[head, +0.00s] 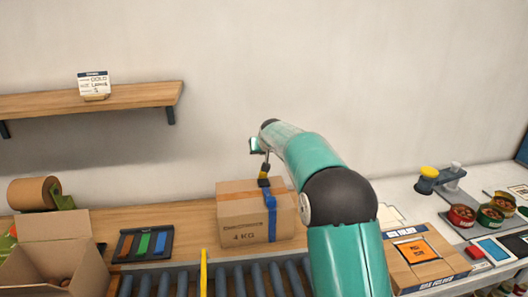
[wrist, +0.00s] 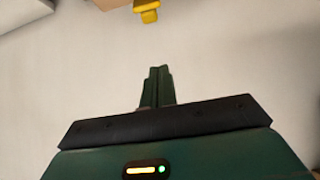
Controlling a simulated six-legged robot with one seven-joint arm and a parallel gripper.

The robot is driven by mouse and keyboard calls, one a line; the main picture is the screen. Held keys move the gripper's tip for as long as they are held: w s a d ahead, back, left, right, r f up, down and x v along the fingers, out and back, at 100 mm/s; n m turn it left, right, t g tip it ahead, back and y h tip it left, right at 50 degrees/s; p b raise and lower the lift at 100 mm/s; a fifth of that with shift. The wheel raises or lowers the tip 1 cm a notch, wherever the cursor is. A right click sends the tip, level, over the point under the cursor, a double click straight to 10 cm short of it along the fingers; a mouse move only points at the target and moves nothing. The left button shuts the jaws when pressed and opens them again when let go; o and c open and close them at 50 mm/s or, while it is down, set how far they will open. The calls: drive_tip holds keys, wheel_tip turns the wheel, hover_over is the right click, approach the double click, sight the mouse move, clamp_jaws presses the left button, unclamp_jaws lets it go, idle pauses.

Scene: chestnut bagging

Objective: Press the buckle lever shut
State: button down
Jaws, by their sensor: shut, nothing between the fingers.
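A closed cardboard box (head: 243,222) marked "4 KG" stands on the bench, with a blue strap (head: 271,218) over its top and down its front. A small dark buckle (head: 263,183) sits on the strap at the box top. The yellow lever also shows at the top of the wrist view (wrist: 147,10), beyond my fingertips. My gripper (wrist: 158,72) is shut and empty, with a visible gap to the lever in that picture. In the head view my arm's end is above the box, and the fingers are hard to make out.
An open carton (head: 55,255) stands at the left, beside a dark tray with coloured strips (head: 143,243). Rollers (head: 255,279) run in front of the box. A wall shelf (head: 90,100) hangs at upper left.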

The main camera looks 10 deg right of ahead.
sight(263, 173)
drive_tip(key=f, duration=0.1)
drive_tip(key=w+f, duration=0.1)
drive_tip(key=f, duration=0.1)
drive_tip(key=w+f, duration=0.1)
drive_tip(key=shift+w+f, duration=0.2)
drive_tip(key=shift+f, duration=0.2)
drive_tip(key=shift+s+f, duration=0.15)
drive_tip(key=shift+f, duration=0.1)
drive_tip(key=shift+s+f, duration=0.35)
drive_tip(key=shift+s, duration=0.25)
drive_tip(key=shift+s+r+t, duration=0.1)
drive_tip(key=shift+s+t, duration=0.15)
drive_tip(key=shift+t, duration=0.05)
